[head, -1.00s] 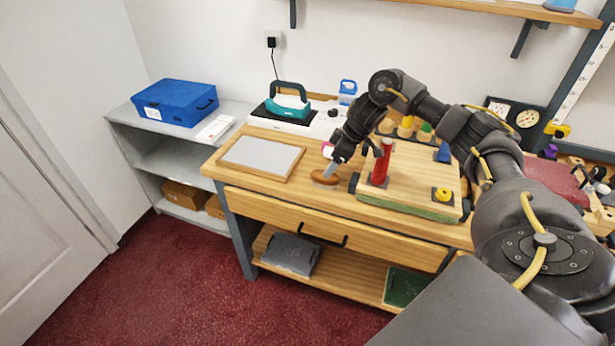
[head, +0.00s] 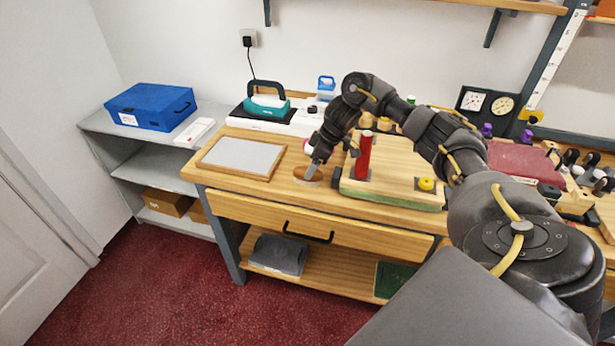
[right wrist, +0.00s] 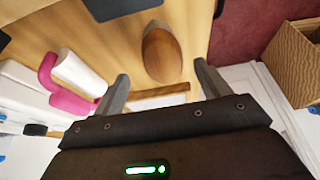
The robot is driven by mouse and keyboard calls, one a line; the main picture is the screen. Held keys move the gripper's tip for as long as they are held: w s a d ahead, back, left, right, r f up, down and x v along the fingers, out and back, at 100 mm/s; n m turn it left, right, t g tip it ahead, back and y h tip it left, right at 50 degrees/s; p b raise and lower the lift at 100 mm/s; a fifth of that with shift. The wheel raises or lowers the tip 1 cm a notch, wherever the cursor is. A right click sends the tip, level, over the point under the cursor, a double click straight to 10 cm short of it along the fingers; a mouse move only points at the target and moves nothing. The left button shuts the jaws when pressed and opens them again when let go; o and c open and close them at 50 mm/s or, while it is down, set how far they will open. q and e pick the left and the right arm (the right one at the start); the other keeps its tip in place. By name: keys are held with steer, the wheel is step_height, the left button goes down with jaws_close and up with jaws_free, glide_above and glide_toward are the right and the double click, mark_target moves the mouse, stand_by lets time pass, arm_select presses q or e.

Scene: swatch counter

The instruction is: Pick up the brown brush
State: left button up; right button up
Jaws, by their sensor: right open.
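The brown brush (head: 308,179) lies on the wooden workbench, between the grey-topped board and the wooden block board. It shows as a smooth brown oval (right wrist: 162,55) in the right wrist view. My right gripper (head: 314,168) is above the brush in the head view, pointing down and partly covering it. In the right wrist view, my right gripper (right wrist: 161,73) is open, with one finger to each side of the brush's near end. Nothing is held between the fingers. My left gripper is not in view.
A red cylinder (head: 364,156) stands on the block board (head: 395,190), right of my right gripper. The grey-topped board (head: 242,157) lies to the left. A pink-and-white object (right wrist: 72,82) is near the left finger in the wrist view.

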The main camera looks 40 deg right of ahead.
steer(key=shift+s+p+x, duration=0.15)
steer(key=shift+p+x, duration=0.1)
steer(key=shift+x, duration=0.9)
steer(key=shift+s+p+x, duration=0.15)
steer(key=shift+p+x, duration=0.05)
steer(key=shift+x, duration=1)
steer(key=c, duration=1.1)
steer(key=shift+r, duration=0.45)
steer(key=r, duration=0.1)
steer(key=r+b, duration=0.1)
steer(key=shift+s+r, duration=0.2)
steer(key=shift+r, duration=0.1)
steer(key=s+r, duration=0.3)
steer(key=s, duration=0.1)
steer(key=s+r, duration=0.3)
steer(key=s, duration=0.2)
steer(key=s+r, duration=0.3)
steer(key=s, duration=0.1)
steer(key=shift+s+a+r, duration=0.1)
steer(key=shift+s+r, duration=0.1)
steer(key=shift+s, duration=0.15)
